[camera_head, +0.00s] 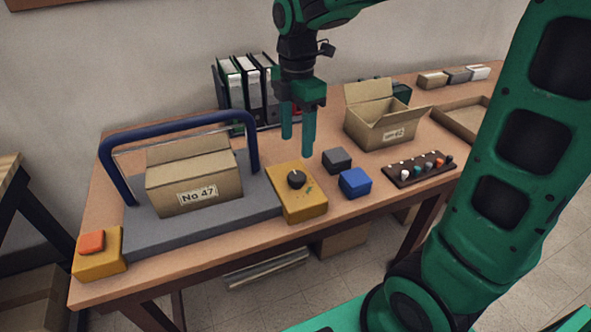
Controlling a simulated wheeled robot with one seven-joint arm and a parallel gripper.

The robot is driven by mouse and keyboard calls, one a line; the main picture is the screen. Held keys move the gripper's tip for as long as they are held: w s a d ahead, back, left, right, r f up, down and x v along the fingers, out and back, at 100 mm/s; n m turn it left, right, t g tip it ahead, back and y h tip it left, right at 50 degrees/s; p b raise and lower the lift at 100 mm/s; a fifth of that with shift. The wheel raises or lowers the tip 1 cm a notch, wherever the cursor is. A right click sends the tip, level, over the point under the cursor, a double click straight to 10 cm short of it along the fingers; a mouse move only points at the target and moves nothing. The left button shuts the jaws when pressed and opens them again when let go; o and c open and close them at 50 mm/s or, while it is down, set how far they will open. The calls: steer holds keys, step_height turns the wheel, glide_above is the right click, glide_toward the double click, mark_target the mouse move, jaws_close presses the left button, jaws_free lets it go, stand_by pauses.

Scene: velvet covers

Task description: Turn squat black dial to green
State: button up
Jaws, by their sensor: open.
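The squat black dial (296,179) sits on top of a yellow box (304,207) near the middle of the table. Small green marks show on the yellow top at the right of the dial; the dial's pointer direction is too small to tell. My gripper (298,146) has green fingers and points down. It is open and empty, above and a little behind the dial, apart from it.
A grey platform (150,236) left of the dial bears a closed carton (193,180) under a blue bar (180,121). An orange button (92,242) is at the front left. Binders (240,88) stand behind.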

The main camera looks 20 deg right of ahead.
mark_target(296, 175)
step_height(296, 175, down, 11)
steer(key=shift+r, duration=0.2)
stand_by(0.3)
steer(key=c, duration=1)
